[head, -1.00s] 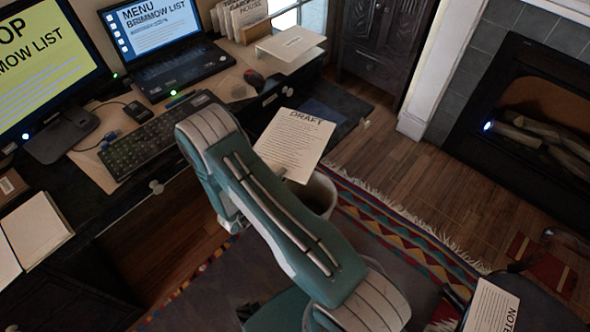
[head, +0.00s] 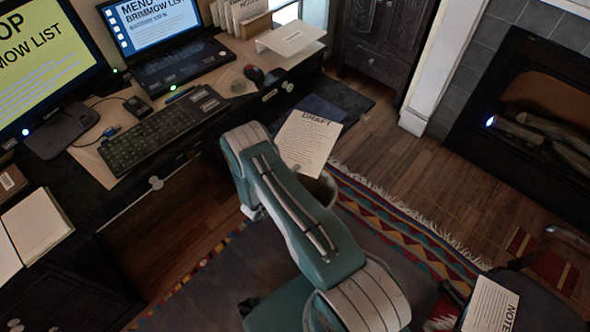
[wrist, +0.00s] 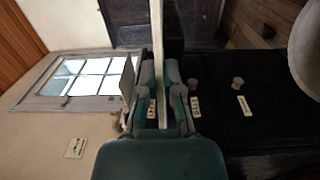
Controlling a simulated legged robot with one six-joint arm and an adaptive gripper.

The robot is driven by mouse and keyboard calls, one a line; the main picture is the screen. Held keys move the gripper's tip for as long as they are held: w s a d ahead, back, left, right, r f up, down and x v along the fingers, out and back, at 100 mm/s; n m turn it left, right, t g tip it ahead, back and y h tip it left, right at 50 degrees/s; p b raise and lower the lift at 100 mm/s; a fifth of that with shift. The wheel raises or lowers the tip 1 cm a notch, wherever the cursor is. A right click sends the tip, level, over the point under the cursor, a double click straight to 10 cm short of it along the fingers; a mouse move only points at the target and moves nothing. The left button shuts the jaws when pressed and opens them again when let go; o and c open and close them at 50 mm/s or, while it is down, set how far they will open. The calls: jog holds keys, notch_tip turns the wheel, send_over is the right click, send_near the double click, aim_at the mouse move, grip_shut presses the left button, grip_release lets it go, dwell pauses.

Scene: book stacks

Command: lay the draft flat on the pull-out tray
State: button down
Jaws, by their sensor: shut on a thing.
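The draft (head: 308,140) is a white printed sheet headed DRAFT, held up in front of the desk in the head view. In the wrist view it appears edge-on as a thin pale strip (wrist: 157,45). My gripper (wrist: 159,82) is shut on it, with one finger on each side. A dark, flat surface (head: 352,97), which looks like the pull-out tray, juts from the desk behind the draft. A dark blue flat item (head: 320,108) lies on it, partly covered by the draft.
The desk holds a keyboard (head: 165,130), a mouse (head: 254,73), a laptop (head: 182,68) and a white stand (head: 291,38). A bin (head: 327,188) stands below the draft, partly behind my arm. A NOTE sheet (head: 490,306) lies at lower right. Open floor lies toward the fireplace.

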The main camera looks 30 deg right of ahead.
jog(key=shift+f, duration=0.1)
jog(key=c, duration=0.8)
grip_release()
jog(key=shift+a, duration=0.1)
jog(key=shift+a, duration=0.1)
